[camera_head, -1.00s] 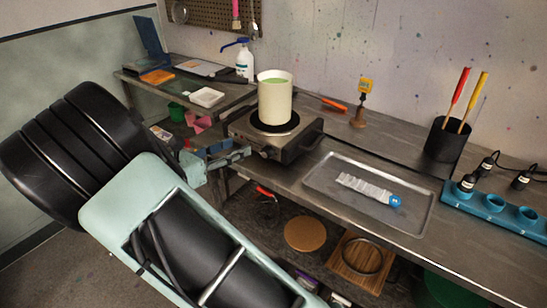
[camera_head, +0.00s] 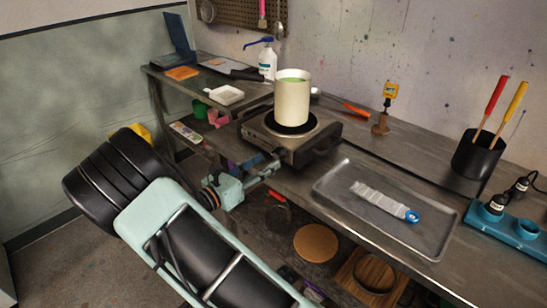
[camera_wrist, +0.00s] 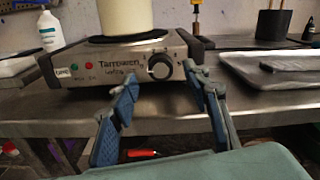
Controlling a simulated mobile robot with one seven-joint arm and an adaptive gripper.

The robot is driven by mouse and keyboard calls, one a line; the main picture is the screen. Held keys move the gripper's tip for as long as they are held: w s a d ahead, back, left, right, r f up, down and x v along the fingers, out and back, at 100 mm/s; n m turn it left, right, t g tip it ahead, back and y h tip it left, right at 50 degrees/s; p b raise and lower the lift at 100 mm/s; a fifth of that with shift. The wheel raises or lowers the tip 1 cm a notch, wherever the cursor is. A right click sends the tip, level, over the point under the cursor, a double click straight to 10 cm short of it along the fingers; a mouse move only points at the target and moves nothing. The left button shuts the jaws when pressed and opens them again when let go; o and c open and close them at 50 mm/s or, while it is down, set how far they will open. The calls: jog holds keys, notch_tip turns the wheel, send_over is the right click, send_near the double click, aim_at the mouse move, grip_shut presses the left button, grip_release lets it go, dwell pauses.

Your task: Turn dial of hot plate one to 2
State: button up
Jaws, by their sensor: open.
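The hot plate (camera_head: 306,147) is a steel box on the bench with a cream pot (camera_head: 292,104) of green liquid on top. In the wrist view its front panel (camera_wrist: 100,63) faces me, with a red and a green light. The round dial (camera_wrist: 160,67), black with a silver face, is at the panel's right; its marks are too small to read. My gripper (camera_wrist: 161,76) is open, its blue-grey fingers either side of the dial in the picture. I cannot tell whether they touch it. In the head view my gripper (camera_head: 268,170) is at the hot plate's front.
A metal tray (camera_head: 340,205) with a blue-ended tube lies right of the hot plate. A black cup (camera_head: 478,156) with red and yellow handles and a blue rack (camera_head: 524,236) stand farther right. A lower shelf holds a round cork-coloured disc (camera_head: 316,243).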

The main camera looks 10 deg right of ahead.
aim_at(275, 156)
jog(key=shift+x, duration=2.15)
jog(key=shift+c, duration=0.6)
jog(key=c, duration=1)
